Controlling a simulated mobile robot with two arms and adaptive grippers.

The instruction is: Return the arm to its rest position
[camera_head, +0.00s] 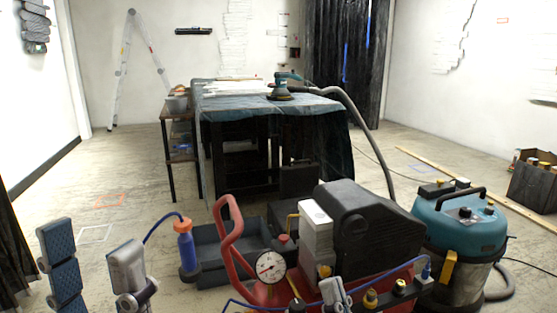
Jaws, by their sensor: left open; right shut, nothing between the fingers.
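My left gripper (96,262) is in the lower left of the head view, with its two fingers spread apart and nothing between them. One finger shows a dark blue ribbed pad and the other a grey back. My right gripper (335,292) shows only in part at the bottom edge, in front of the red compressor (385,288). It is shut and holds nothing that I can see. Most of both arms is out of view.
A teal vacuum (458,235) stands at right. A grey crate (205,262) and a blue bottle with an orange cap (187,246) are beside the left gripper. A covered table (330,125) carries a sander (280,92). Floor is clear at left.

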